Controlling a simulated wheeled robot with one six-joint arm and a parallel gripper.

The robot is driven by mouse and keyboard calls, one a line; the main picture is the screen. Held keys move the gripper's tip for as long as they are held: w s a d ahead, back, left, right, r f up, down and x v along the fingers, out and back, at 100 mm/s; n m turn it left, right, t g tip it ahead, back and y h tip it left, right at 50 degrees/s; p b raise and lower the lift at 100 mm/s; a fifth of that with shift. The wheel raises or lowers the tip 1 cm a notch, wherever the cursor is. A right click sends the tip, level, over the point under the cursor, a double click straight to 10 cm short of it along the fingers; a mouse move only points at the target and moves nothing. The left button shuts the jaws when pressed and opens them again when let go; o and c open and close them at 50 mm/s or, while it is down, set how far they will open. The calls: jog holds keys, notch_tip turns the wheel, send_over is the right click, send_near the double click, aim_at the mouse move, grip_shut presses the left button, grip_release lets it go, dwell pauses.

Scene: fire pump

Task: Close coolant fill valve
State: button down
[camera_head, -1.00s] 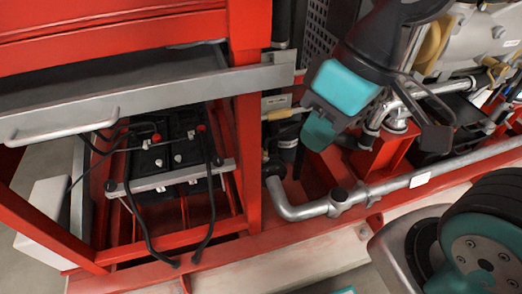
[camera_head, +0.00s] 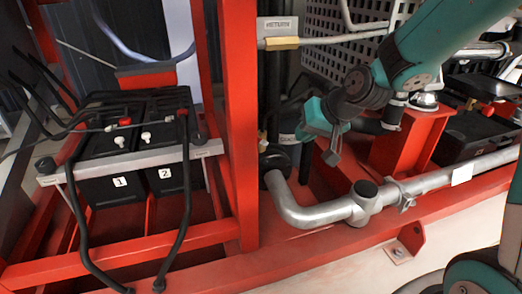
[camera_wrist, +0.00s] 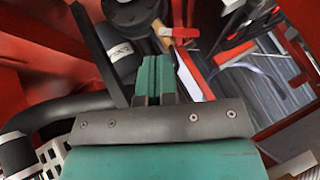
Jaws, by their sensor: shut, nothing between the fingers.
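My gripper (camera_head: 308,131) is shut and empty, its teal fingers beside the red frame post and above the silver elbow pipe. In the wrist view its fingers (camera_wrist: 157,78) are together, pointing toward a dark gap in the red frame. I cannot tell which valve is the coolant fill valve; no such label is readable.
The red post (camera_head: 238,120) stands close left of my gripper. The silver pipe (camera_head: 320,212) runs below it. A perforated grey panel (camera_head: 345,45) is behind. Black batteries (camera_head: 140,150) with cables sit left. In the wrist view a black labelled pipe (camera_wrist: 118,48) is close left of the fingers.

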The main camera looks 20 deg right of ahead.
jog(key=w+r+m+t+y, duration=0.1)
jog(key=w+r+t+y, duration=0.15)
jog(key=w, duration=0.35)
jog(key=s+f+b+x, duration=0.1)
jog(key=b+x, duration=0.4)
jog(key=x, duration=0.7)
jog(key=shift+f+h, duration=0.35)
jog(key=shift+f, duration=0.1)
jog(key=shift+w, duration=0.1)
